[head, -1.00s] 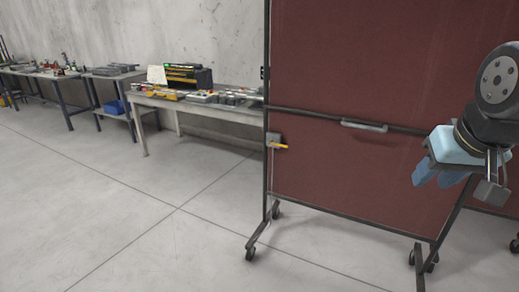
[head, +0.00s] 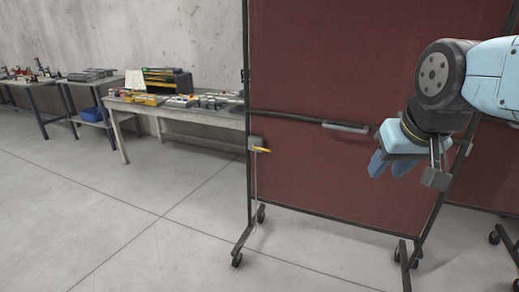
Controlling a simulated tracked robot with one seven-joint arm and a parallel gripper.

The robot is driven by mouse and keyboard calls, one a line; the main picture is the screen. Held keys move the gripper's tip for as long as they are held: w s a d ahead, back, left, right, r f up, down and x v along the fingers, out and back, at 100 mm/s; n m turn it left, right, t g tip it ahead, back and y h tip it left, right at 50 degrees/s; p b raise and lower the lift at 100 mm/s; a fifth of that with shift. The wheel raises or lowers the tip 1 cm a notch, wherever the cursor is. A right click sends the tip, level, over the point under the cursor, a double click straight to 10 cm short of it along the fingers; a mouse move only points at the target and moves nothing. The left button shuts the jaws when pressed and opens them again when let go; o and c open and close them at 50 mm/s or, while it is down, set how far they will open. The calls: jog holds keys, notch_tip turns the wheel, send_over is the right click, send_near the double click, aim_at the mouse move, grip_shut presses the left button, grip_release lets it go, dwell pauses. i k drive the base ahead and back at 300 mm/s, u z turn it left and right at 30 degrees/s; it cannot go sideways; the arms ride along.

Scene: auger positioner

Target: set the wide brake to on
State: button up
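A dark red panel (head: 315,70) stands in a dark frame on casters. A small grey box with a yellow lever (head: 262,150) is fixed to its left post; the lever points right and slightly down. A thin line runs from the box down towards the left caster (head: 260,214). I cannot tell for sure which part is the wide brake. My gripper (head: 388,172) hangs in front of the panel's right half, well to the right of the lever.
A grey handle (head: 345,127) sits on the panel's dark crossbar. The right wheeled foot (head: 405,262) stands below my gripper. Workbenches (head: 178,108) with tools line the back wall. The floor at front left is clear.

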aim_at(254, 147)
jog(key=i, duration=0.85)
jog(key=z, duration=0.05)
